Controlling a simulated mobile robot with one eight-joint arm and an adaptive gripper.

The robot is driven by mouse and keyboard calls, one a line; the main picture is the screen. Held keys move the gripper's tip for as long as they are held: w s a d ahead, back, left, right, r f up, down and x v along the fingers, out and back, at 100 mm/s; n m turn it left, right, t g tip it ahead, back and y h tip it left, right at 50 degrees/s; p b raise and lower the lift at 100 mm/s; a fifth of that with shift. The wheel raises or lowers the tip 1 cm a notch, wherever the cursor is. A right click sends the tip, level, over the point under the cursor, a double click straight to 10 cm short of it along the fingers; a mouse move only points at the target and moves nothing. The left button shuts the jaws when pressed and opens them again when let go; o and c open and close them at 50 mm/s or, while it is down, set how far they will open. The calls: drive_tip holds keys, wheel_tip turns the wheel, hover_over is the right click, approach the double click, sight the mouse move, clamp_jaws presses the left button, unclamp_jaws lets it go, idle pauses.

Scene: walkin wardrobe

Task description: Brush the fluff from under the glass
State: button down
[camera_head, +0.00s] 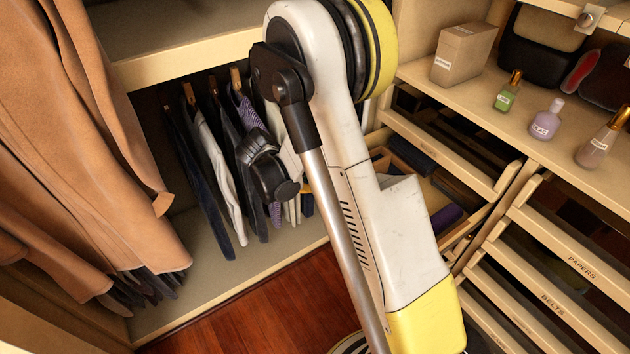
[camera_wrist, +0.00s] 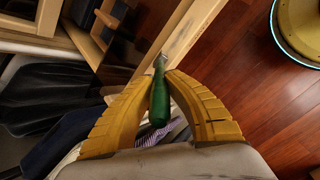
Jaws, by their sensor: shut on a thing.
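In the wrist view, my gripper (camera_wrist: 160,78) has its two yellow fingers closed around a green-handled brush (camera_wrist: 160,103). A short metallic-looking end of the brush points away from me, towards a pale wooden edge (camera_wrist: 190,30); I cannot tell whether it touches that edge. In the head view my own arm covers the middle, and the fingers and brush cannot be made out. I cannot pick out any fluff, nor a pane of glass, in either view.
Hanging clothes (camera_head: 225,165) and brown coats (camera_head: 85,150) fill the left. A shelf at right bears a box (camera_head: 464,52), a green bottle (camera_head: 507,94), a purple bottle (camera_head: 546,122) and another bottle (camera_head: 601,145). Slatted drawer fronts (camera_head: 555,255) stand below. Wooden floor (camera_head: 265,310) is clear.

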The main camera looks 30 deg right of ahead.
drive_tip(key=shift+f, duration=0.45)
drive_tip(key=shift+s, duration=5.55)
drive_tip(key=shift+w, duration=5.55)
drive_tip(key=shift+a+r, duration=0.1)
